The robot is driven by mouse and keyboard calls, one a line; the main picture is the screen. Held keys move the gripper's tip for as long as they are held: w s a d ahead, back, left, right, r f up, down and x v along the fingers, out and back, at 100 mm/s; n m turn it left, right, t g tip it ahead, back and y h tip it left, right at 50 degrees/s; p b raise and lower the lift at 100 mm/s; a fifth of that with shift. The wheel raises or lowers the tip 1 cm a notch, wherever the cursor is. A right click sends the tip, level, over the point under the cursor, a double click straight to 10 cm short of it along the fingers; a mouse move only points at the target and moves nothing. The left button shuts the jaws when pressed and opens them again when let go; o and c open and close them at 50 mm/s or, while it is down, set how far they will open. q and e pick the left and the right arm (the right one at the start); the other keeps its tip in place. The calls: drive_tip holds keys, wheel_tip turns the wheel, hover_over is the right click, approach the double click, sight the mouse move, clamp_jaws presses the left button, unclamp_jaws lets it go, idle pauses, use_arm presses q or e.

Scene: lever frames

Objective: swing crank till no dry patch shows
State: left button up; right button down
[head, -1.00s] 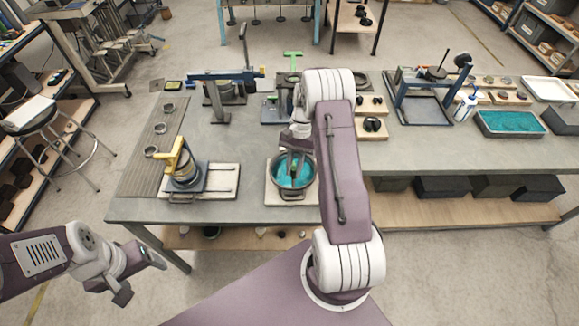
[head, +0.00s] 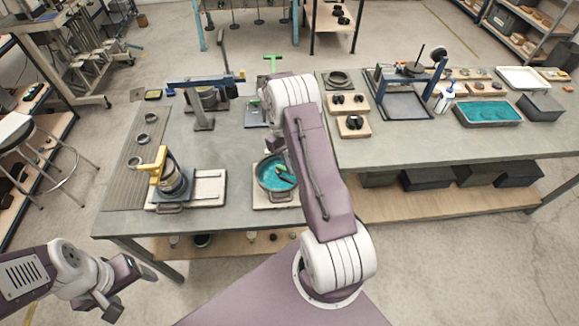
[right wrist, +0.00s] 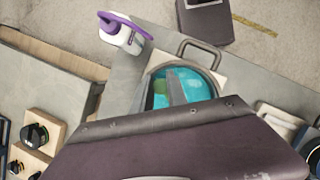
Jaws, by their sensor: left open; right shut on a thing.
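A round metal pan (head: 258,183) with teal content (head: 270,178) sits on a pale board at the table's front edge. The teal surface and a loop handle also show in the right wrist view (right wrist: 200,85). My right gripper (head: 282,168) is over the pan, shut on the crank, which is mostly hidden by my arm. A grey bar and a small green part show over the teal in the wrist view. I cannot tell whether any dry patch is there. My left gripper (head: 132,292) is open and empty, low in front of the table, away from the pan.
A yellow-handled device (head: 158,163) stands on a white board left of the pan. A blue lever stand (head: 203,115) and a green-handled piece (head: 273,62) stand behind. Black knobs on wooden blocks (head: 354,126) and a teal tray (head: 488,112) are to the right.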

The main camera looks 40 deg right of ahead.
drive_tip(key=shift+w+d+n+h, duration=0.25)
drive_tip(key=shift+d+n+h, duration=0.1)
drive_tip(key=shift+n, duration=0.55)
drive_tip(key=shift+w+d+n+h, duration=0.25)
drive_tip(key=shift+d+n+h, duration=0.1)
drive_tip(key=shift+n, duration=0.55)
drive_tip(key=c, duration=1.3)
unclamp_jaws()
drive_tip(key=shift+w+r, duration=0.1)
drive_tip(key=shift+r, duration=0.05)
drive_tip(key=b+v, duration=0.2)
drive_tip(key=v, duration=0.6)
drive_tip(key=shift+a+r, duration=0.1)
drive_tip(key=shift+r, duration=0.3)
